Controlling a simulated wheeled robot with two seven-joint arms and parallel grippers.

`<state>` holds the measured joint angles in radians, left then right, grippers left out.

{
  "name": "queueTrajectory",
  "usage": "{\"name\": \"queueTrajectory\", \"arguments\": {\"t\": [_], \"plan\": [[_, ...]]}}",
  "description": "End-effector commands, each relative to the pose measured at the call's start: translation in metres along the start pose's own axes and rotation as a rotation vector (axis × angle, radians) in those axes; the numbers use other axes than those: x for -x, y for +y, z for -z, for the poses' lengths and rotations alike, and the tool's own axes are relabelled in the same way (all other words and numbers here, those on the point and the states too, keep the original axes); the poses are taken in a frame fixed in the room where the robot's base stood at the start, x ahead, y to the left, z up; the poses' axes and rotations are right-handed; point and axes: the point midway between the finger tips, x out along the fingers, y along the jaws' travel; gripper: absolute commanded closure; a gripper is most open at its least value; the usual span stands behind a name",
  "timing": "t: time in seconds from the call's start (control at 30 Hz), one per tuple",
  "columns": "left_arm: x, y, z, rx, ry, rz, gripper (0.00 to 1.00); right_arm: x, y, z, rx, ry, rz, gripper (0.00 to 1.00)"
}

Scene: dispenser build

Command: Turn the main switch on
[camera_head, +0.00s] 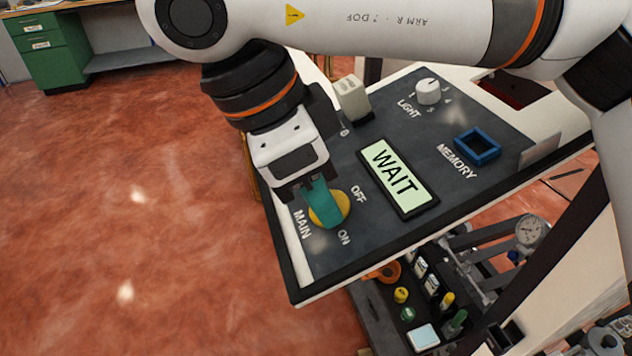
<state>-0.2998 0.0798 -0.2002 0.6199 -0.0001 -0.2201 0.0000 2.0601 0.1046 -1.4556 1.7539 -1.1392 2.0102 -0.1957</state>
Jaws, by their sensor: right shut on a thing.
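The main switch (325,212) sits at the near left of the dark control panel (375,237). It has a teal handle on a round yellow base, with the labels MAIN, OFF and ON around it. My right gripper (312,190) is over the switch and shut on the upper end of the teal handle. The handle's lower end points between the MAIN and ON labels, nearer ON. The panel's display (399,177) reads WAIT. My left gripper is not in view.
The panel also carries a white LIGHT knob (428,92), a blue MEMORY frame (477,146) and a beige block (351,98). Below it are a pressure gauge (529,231) and several small parts. A green cabinet (52,50) stands far left; the red floor between is clear.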

Motion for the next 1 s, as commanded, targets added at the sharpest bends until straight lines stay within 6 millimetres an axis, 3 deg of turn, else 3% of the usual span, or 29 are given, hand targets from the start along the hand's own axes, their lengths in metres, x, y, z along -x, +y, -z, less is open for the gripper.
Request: {"name": "queueTrajectory", "arguments": {"t": [0.1, 0.13, 0.27, 0.53, 0.67, 1.0], "plan": [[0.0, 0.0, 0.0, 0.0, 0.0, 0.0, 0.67, 0.0, 0.0, 0.0, -0.004, 0.0, -0.001, 0.79], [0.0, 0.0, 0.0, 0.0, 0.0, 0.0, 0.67, 0.0, 0.0, 0.0, -0.004, 0.0, -0.001, 0.55], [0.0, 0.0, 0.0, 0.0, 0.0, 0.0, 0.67, 0.0, 0.0, 0.0, -0.003, 0.0, -0.001, 0.35], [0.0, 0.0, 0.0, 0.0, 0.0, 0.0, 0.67, 0.001, 0.0, 0.0, -0.001, 0.0, -0.001, 0.35], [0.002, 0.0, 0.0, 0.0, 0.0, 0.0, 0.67, 0.01, 0.001, -0.001, -0.004, -0.001, -0.003, 0.35], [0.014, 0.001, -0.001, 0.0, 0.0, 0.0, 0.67, 0.08, 0.001, -0.001, -0.006, -0.002, -0.005, 0.35]]}}
